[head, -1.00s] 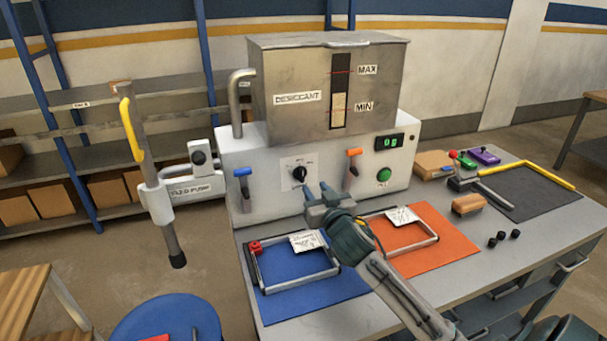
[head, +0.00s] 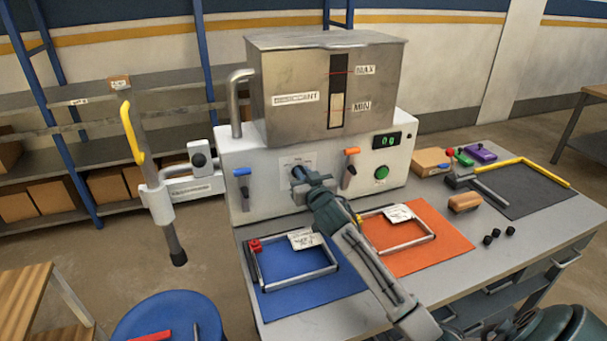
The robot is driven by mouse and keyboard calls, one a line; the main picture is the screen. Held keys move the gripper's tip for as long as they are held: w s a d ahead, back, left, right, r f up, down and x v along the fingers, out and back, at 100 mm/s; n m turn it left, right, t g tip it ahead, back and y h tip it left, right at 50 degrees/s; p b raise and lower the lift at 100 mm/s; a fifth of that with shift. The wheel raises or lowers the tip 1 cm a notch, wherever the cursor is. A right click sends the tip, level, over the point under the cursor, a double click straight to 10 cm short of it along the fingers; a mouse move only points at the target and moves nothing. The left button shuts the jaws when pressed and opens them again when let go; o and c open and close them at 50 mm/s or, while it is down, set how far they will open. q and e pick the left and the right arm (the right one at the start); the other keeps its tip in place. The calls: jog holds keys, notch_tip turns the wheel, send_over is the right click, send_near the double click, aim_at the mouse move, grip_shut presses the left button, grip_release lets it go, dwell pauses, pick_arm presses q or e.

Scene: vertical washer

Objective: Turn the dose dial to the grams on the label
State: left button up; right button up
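The dose dial sits on the white front panel (head: 265,203) of the dispenser, below the desiccant tank (head: 290,98). My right gripper (head: 297,176) is at the dial and covers it. Whether its fingers are closed around the knob is hidden. The display (head: 387,142) reads 0 g in green. White labels with small print, one at the blue mat's frame (head: 305,239) and one at the orange mat's frame (head: 398,213), are too small to read. My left gripper is not in view.
A blue lever (head: 242,182) and an orange lever (head: 350,165) flank the dial. A green button (head: 381,172) is at the right. Metal frames lie on the blue mat (head: 345,282) and orange mat (head: 455,252). A yellow-handled pump (head: 133,135) stands at the left.

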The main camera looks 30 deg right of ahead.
grip_shut()
jog(key=shift+w+a+f+n+p, duration=0.1)
jog(key=shift+a+n+p, duration=0.15)
jog(key=shift+n+p, duration=1.05)
jog(key=shift+a+f+n+p, duration=0.15)
jog(key=shift+n+p, duration=0.4)
jog(key=shift+n, duration=1.4)
jog(key=shift+w+a+f+n+p, duration=0.1)
jog(key=shift+a+n+p, duration=0.2)
jog(key=shift+n+p, duration=1)
jog(key=shift+n+b, duration=0.3)
jog(key=shift+n, duration=0.15)
jog(key=o, duration=0.7)
grip_release()
jog(key=shift+c, duration=0.2)
